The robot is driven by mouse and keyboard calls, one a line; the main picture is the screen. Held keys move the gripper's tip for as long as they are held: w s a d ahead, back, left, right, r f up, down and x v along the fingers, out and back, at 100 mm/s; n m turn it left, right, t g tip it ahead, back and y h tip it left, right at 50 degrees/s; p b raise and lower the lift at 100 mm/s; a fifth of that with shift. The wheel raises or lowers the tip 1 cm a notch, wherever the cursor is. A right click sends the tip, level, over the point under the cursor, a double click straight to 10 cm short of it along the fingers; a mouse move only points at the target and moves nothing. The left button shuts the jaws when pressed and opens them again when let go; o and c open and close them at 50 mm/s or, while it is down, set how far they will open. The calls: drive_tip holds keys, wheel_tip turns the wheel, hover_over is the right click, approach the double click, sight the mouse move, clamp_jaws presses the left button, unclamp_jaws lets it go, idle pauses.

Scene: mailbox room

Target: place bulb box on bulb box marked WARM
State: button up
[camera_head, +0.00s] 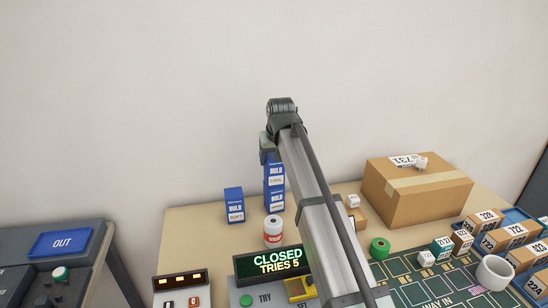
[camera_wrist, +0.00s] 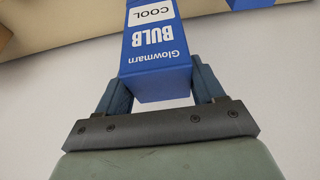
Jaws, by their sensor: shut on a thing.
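My gripper (camera_head: 268,148) points down at the back of the table, partly hidden by my arm. It is shut on a blue bulb box (camera_head: 275,172); in the wrist view this box (camera_wrist: 155,60) sits between the fingers and reads COOL. A second blue bulb box (camera_head: 274,201) stands directly below the held one; they look stacked, but I cannot tell if they touch. A third blue bulb box (camera_head: 234,206) stands apart to the left. The labels on these two are too small to read surely, so I cannot tell which is marked WARM.
A white and red jar (camera_head: 273,231) stands in front of the lower box. A display (camera_head: 271,262) reads CLOSED, TRIES 5. A large cardboard carton (camera_head: 417,194) is at the right, with a green tape roll (camera_head: 380,248) before it. Bare table lies left of the boxes.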

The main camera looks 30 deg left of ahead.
drive_tip(key=o, duration=1.1)
drive_tip(key=shift+f, duration=0.1)
drive_tip(key=shift+c, duration=0.2)
drive_tip(key=v, duration=1.2)
